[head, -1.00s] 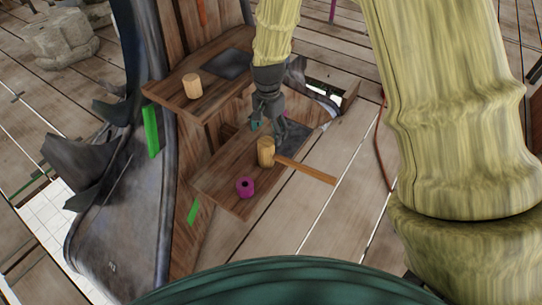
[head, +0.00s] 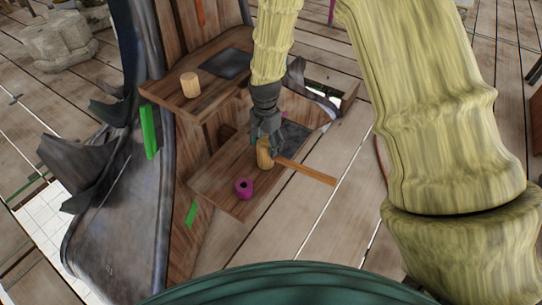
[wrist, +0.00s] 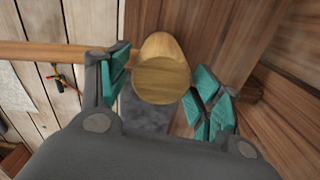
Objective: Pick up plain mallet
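The plain mallet (head: 265,159) has a light wooden cylindrical head standing upright on the lower wooden shelf. Its flat handle (head: 308,171) reaches right, past the shelf edge. In the wrist view the mallet head (wrist: 163,80) shows its round top between my two teal finger pads, and the handle (wrist: 40,53) runs to the left. My gripper (head: 264,142) is over the head from above, and it also shows in the wrist view (wrist: 160,98). Its fingers are open, with a visible gap beside the right one; contact at the left finger is unclear.
A magenta ring-shaped piece (head: 244,188) stands on the lower shelf (head: 216,184) in front of the mallet. A wooden cylinder (head: 190,85) stands on the upper shelf (head: 165,95). A dark square (head: 292,137) lies behind the mallet.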

